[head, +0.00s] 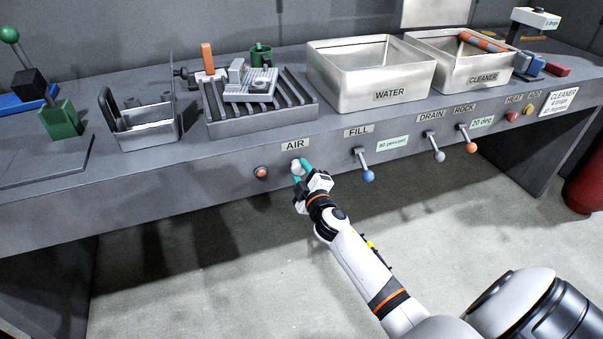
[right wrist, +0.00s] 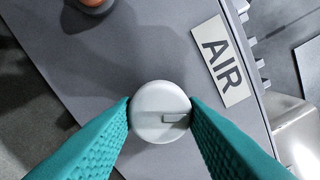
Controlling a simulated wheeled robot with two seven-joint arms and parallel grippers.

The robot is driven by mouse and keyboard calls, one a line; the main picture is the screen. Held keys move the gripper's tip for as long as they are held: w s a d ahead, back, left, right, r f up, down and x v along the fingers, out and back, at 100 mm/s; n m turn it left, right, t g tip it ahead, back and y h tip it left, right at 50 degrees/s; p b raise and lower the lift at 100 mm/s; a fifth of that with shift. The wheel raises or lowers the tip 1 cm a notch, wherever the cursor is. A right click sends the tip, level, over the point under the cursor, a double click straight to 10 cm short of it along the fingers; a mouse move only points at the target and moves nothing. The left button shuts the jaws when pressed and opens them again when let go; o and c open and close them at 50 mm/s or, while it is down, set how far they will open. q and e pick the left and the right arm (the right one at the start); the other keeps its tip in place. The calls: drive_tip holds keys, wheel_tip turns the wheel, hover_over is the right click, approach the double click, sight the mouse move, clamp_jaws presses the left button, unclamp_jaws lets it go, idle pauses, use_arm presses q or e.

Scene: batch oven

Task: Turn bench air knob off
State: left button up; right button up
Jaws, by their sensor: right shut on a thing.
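The air knob (right wrist: 158,112) is a round pale grey knob with a small raised bar that lies roughly level in the right wrist view. In the head view the knob (head: 296,166) sits on the bench's front face below the AIR label (head: 295,145). The label also shows in the right wrist view (right wrist: 221,61). My right gripper (head: 299,171) has its teal fingers on both sides of the knob and is shut on it. The fingers also show in the right wrist view (right wrist: 160,115). My left gripper is not in view.
An orange-topped button (head: 261,172) is just left of the knob. A blue-tipped FILL lever (head: 367,174) and the DRAIN lever (head: 437,155) stick out to the right. Metal WATER (head: 345,96) and CLEANER (head: 460,80) basins stand above. The floor in front is clear.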

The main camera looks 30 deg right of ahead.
drive_tip(key=n, duration=0.5)
drive_tip(key=shift+n, duration=0.4)
idle(0.4)
drive_tip(key=o, duration=1)
drive_tip(key=shift+c, duration=0.2)
drive_tip(key=v, duration=1.2)
drive_tip(key=shift+b, duration=0.3)
